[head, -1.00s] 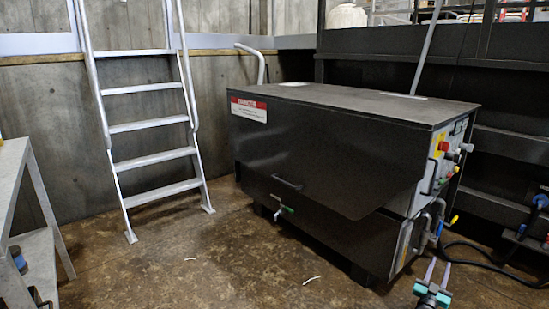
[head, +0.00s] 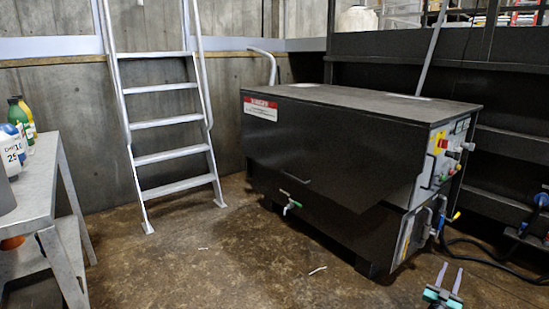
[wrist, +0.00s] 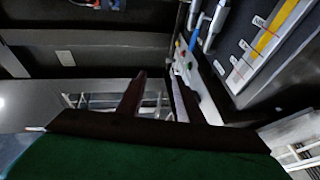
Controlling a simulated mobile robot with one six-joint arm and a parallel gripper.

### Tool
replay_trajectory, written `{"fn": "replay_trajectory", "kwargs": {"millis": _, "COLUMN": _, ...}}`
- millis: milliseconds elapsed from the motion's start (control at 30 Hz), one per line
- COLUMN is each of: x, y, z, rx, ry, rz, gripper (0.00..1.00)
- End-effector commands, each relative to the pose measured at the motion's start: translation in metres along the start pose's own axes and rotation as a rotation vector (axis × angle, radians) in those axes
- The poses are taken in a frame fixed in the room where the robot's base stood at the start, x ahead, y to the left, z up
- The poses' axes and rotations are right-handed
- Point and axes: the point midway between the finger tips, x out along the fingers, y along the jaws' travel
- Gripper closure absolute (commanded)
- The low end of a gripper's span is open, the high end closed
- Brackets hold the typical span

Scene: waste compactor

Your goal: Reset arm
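My gripper (head: 451,273) shows at the bottom right of the head view, its two pale fingers pointing up and standing apart with nothing between them. It is in front of the compactor's right end, apart from it in the picture. In the wrist view my gripper (wrist: 158,72) also shows two separate dark fingers with nothing between them. The dark compactor (head: 340,150) stands closed at the centre right of the head view. Its control panel (head: 448,155) has red, yellow and green parts. A panel with buttons and pipes (wrist: 190,65) shows tilted in the wrist view.
A grey metal table (head: 45,185) with several bottles (head: 22,125) stands at the left. A ladder (head: 170,155) leans on the concrete wall. Cables (head: 500,262) lie right of the compactor. The floor (head: 200,270) in front is mostly clear, with small white scraps.

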Motion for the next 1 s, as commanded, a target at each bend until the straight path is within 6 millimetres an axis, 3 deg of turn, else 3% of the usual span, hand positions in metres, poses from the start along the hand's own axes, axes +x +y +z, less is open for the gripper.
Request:
{"fn": "replay_trajectory", "kwargs": {"millis": 467, "x": 0.000, "y": -0.039, "z": -0.023, "rx": 0.013, "ry": -0.012, "rz": -0.042, "gripper": 0.67}}
{"fn": "replay_trajectory", "kwargs": {"millis": 667, "x": -0.004, "y": -0.069, "z": -0.041, "rx": 0.023, "ry": -0.025, "rz": -0.075, "gripper": 0.67}}
{"fn": "replay_trajectory", "kwargs": {"millis": 1000, "x": -0.028, "y": -0.130, "z": -0.078, "rx": 0.040, "ry": -0.061, "rz": -0.153, "gripper": 0.67}}
